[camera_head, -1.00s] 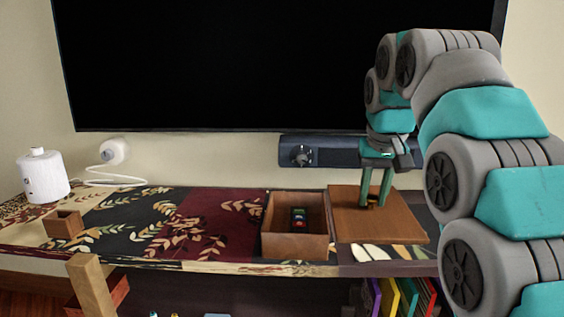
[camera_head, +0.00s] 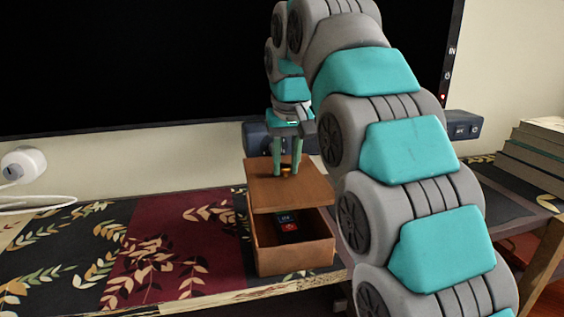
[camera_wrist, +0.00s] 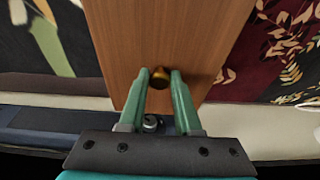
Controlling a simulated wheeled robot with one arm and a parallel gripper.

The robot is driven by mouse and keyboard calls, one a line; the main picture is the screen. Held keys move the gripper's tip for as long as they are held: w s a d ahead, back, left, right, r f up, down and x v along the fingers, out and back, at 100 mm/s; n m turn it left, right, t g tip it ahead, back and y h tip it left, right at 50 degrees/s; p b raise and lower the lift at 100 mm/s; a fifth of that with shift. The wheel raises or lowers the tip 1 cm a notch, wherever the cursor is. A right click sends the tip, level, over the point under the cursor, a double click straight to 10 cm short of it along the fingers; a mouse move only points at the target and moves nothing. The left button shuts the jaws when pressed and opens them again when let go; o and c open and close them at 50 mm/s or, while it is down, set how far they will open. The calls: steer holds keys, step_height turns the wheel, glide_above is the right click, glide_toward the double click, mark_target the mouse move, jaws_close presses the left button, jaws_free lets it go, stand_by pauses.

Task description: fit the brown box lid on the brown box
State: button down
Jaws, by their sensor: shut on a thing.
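The brown box (camera_head: 298,259) stands open on the patterned shelf top near its front edge. A dark object with a red button (camera_head: 288,223) lies inside it. The brown box lid (camera_head: 291,197) is over the rear part of the box, and the front part of the opening shows. I cannot tell whether the lid touches the rim. In the wrist view, the fingers (camera_wrist: 160,80) close around the knob, and the lid (camera_wrist: 165,35) fills the upper middle.
A dark wall-mounted screen (camera_head: 130,60) is behind, with a dark bar-shaped device (camera_head: 262,138) below it. A white device with a cable (camera_head: 24,165) is at the left. A stack of books (camera_head: 536,155) stands at the right. The cloth left of the box is clear.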

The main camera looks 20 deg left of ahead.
mark_target(287, 180)
steer(key=shift+s+d, duration=0.1)
steer(key=shift+s+f, duration=0.1)
steer(key=shift+f+b, duration=1.7)
steer(key=shift+f, duration=1.1)
steer(key=shift+p, duration=0.35)
steer(key=shift+f+b, duration=0.6)
steer(key=shift+f, duration=0.45)
steer(key=c, duration=0.5)
jaws_free()
steer(key=shift+r, duration=0.1)
